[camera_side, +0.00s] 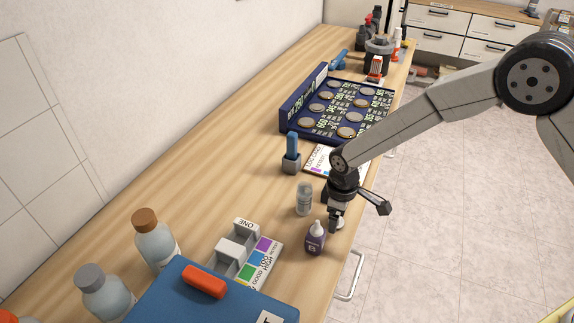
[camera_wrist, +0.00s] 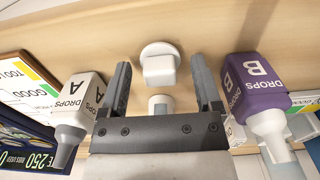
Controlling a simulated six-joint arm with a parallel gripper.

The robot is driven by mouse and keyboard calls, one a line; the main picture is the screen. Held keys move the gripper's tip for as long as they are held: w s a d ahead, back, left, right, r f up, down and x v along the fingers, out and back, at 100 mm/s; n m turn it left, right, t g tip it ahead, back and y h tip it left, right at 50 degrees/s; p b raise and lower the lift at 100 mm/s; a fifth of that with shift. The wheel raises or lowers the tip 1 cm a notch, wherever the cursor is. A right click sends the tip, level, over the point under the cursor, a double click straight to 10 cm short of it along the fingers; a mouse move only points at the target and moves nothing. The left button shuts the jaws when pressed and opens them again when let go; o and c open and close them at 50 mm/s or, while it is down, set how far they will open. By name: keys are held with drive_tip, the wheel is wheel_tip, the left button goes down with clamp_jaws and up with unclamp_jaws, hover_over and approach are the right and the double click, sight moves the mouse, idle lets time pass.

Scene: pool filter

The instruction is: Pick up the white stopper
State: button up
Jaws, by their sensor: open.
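The white stopper (camera_wrist: 158,66) lies on the wooden bench in the wrist view, with a round flange and a squarish body. My gripper (camera_wrist: 161,72) is open, with one finger on each side of the stopper and a visible gap to both. In the side view my gripper (camera_side: 335,222) points down close to the bench's front edge. A small pale part there is probably the stopper, mostly hidden by the fingers. Another small whitish piece (camera_wrist: 160,104) shows nearer the gripper body in the wrist view.
The purple DROPS B bottle (camera_wrist: 255,85) stands close beside the right finger, and the white DROPS A bottle (camera_wrist: 78,102) beside the left one. A clear vial (camera_side: 304,199) stands left of my gripper. A test block (camera_side: 231,250) and blue case (camera_side: 215,300) are nearer the camera.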

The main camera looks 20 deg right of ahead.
idle(0.4)
clamp_jaws()
drive_tip(key=shift+r, duration=0.1)
idle(0.3)
drive_tip(key=shift+r, duration=0.55)
wheel_tip(320, 180, up, 2)
drive_tip(key=s+d+r, duration=0.4)
drive_tip(key=s+r, duration=0.5)
drive_tip(key=s, duration=0.4)
drive_tip(key=shift+s+d+r, duration=0.15)
drive_tip(key=shift+s+r, duration=0.05)
drive_tip(key=shift+r, duration=0.15)
